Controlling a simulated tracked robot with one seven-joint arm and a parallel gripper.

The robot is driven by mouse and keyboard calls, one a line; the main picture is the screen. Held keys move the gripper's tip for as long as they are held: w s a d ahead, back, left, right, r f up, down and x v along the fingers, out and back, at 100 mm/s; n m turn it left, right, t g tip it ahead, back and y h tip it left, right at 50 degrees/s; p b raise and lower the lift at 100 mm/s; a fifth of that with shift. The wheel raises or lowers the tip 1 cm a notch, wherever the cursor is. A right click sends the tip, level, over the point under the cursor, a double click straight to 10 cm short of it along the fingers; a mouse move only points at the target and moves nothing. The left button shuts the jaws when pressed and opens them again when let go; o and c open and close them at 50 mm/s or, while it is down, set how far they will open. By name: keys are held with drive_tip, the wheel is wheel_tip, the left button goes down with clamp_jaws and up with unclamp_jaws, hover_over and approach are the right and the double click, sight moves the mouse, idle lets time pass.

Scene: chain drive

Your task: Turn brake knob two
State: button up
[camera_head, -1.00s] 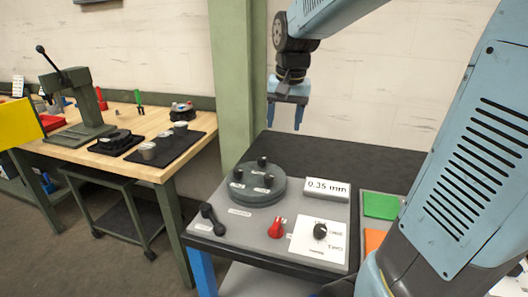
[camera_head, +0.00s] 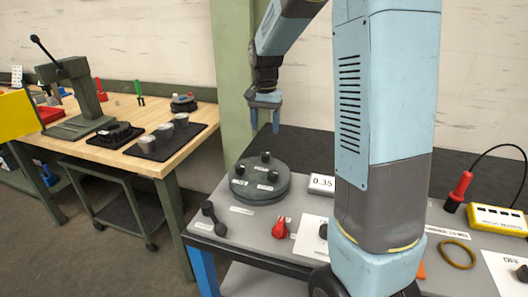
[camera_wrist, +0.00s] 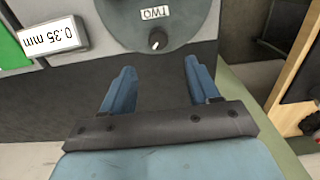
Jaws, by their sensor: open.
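Brake knob two (camera_wrist: 157,40) is a small dark knob with a light mark, beside an upside-down "TWO" label on the round grey disc (camera_wrist: 190,25) in the wrist view. In the head view the disc (camera_head: 245,190) carries three black knobs; the rear one (camera_head: 265,157) appears to be knob two, though its label is not readable there. My gripper (camera_head: 264,125) hangs open and empty above and behind the disc. In the wrist view its blue fingers (camera_wrist: 160,75) are spread, with the knob beyond the gap between their tips, apart from them.
A "0.35 mm" display (camera_wrist: 52,37) stands beside the disc. A black handle (camera_head: 213,218) and a red knob (camera_head: 279,227) are on the panel. My arm hides the panel's right part. A yellow block (camera_head: 497,219) with a cable lies at right; a wooden workbench (camera_head: 175,166) is at left.

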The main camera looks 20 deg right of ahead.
sight(265, 153)
wheel_tip(265, 153, down, 10)
drive_tip(key=shift+f, duration=0.15)
idle(0.3)
drive_tip(key=shift+c, duration=0.2)
drive_tip(key=c, duration=1)
drive_tip(key=shift+n, duration=2)
drive_tip(key=o, duration=1)
drive_tip(key=shift+o, duration=0.2)
